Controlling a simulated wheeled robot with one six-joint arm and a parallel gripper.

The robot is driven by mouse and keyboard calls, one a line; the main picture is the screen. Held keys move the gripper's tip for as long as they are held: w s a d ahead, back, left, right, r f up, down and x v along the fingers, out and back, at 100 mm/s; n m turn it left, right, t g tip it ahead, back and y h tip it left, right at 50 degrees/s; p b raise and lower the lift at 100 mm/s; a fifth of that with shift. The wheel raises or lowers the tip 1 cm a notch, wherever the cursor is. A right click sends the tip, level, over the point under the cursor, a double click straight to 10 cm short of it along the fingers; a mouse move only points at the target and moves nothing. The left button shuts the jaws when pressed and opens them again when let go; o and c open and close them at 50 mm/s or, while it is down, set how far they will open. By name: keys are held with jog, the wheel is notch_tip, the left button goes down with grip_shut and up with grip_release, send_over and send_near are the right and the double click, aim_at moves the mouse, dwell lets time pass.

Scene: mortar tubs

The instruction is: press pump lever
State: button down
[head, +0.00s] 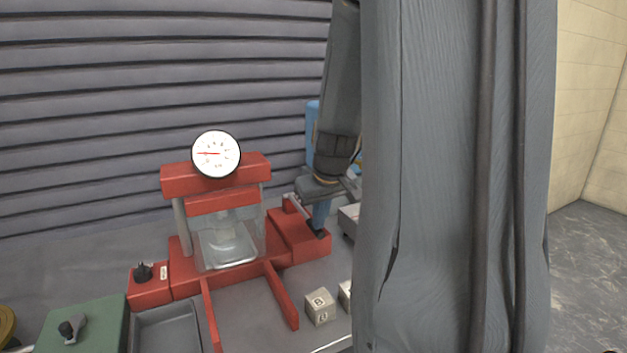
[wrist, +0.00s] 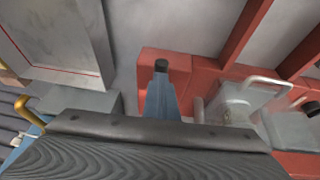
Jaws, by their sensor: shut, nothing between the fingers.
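The red press (head: 215,180) stands on the grey bench, with a round white gauge (head: 216,154) on top. A red pump block (head: 290,238) juts from its right side; it also shows in the wrist view (wrist: 150,56). A thin pale metal bar (head: 291,203), apparently the pump lever, is at the block's upper end, partly hidden by my gripper. My gripper (head: 318,234) is shut and empty, pointing down at the block's right part. In the wrist view its dark fingertips (wrist: 160,66) overlap the red block; whether they touch it I cannot tell.
Metal letter cubes (head: 320,307) stand in front of the pump block. A black knob (head: 143,272) sits on a red box left of the press. A green box (head: 85,325) and grey tray (head: 168,328) are at the front left. My arm hides the right side.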

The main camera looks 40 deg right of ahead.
jog(key=shift+s+a+f, duration=0.25)
jog(key=shift+s+f, duration=0.05)
jog(key=shift+f, duration=0.2)
jog(key=shift+r+p, duration=0.5)
jog(key=shift+p, duration=0.05)
jog(key=p+v, duration=0.1)
jog(key=v, duration=1.2)
jog(key=shift+s+p, duration=0.2)
jog(key=shift+p, duration=0.1)
jog(key=shift+a, duration=0.1)
jog(key=s+a+f+n+g, duration=0.1)
jog(key=a+f, duration=0.4)
jog(key=a, duration=0.2)
jog(key=s+a+f+g+y, duration=0.1)
jog(key=s+a+f, duration=0.1)
jog(key=a+f, duration=0.4)
jog(key=s+a+f+n+g, duration=0.1)
jog(key=s+a+f, duration=0.1)
jog(key=a+f, duration=0.4)
jog(key=shift+s+a+f+n+y, duration=0.1)
jog(key=shift+a+n+y, duration=0.1)
jog(key=shift+a, duration=0.85)
jog(key=shift+s+a+f+n+y, duration=0.1)
jog(key=shift+a+y, duration=0.1)
jog(key=shift+a, duration=0.8)
jog(key=shift+d, duration=0.1)
